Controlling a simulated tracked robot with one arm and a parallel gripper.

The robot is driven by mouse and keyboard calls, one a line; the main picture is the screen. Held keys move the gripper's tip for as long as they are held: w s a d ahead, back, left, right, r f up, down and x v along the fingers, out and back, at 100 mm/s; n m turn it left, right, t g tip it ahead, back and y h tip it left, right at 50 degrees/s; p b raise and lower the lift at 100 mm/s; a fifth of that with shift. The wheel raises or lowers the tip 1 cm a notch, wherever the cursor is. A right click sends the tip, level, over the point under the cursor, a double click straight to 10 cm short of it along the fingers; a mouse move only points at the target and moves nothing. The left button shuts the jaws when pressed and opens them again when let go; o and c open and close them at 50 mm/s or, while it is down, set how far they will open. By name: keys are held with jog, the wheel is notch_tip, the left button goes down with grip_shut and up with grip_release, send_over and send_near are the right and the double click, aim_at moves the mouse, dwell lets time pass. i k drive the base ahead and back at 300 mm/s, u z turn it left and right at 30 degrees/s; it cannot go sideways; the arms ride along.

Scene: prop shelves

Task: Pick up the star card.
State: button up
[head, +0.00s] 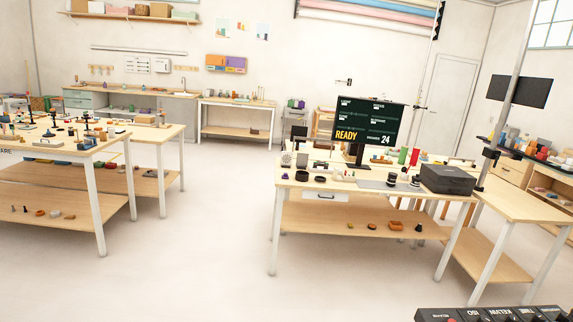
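I cannot make out a star card in the head view; most items on the tables are too small to read. Small coloured sheets (222,27) hang on the back wall, but their markings are not clear. My gripper does not show in this view, so its state is not visible.
A wooden table (300,207) at centre right bears a monitor (366,121) reading READY 24, a black box (447,179) and small props. Tables (60,150) with props stand at left. A black labelled object (490,314) is at the lower right edge. The middle floor (205,230) is clear.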

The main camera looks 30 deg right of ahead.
aim_at(285, 161)
jog(key=z, duration=0.15)
jog(key=i, duration=2.95)
jog(key=z, duration=0.5)
jog(key=i, duration=1.3)
jog(key=z, duration=0.45)
jog(key=i, duration=1.3)
jog(key=z, duration=0.45)
jog(key=i, duration=0.9)
jog(key=z, duration=0.1)
